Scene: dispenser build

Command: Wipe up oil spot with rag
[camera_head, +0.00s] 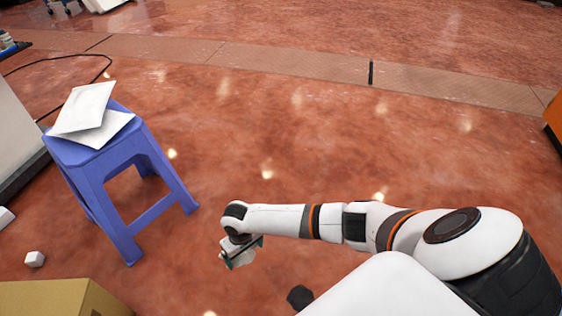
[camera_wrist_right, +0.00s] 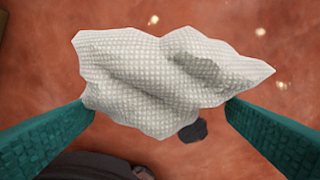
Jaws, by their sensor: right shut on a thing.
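A white textured rag (camera_wrist_right: 165,80) is held between the two teal fingers of my right gripper (camera_wrist_right: 160,108) in the right wrist view. In the head view the rag (camera_head: 240,258) hangs under my right gripper (camera_head: 243,247), above the red floor. A dark oil spot (camera_head: 299,297) lies on the floor to the right of the gripper, near the bottom edge. The spot (camera_wrist_right: 194,130) also shows just below the rag in the right wrist view. The rag appears apart from the floor. My left gripper is not in view.
A blue stool (camera_head: 110,160) with white sheets (camera_head: 85,112) on top stands at the left. A cardboard box (camera_head: 60,298) is at the bottom left, with a small white block (camera_head: 34,258) near it. A dark cable (camera_head: 100,70) lies at upper left. The middle floor is clear.

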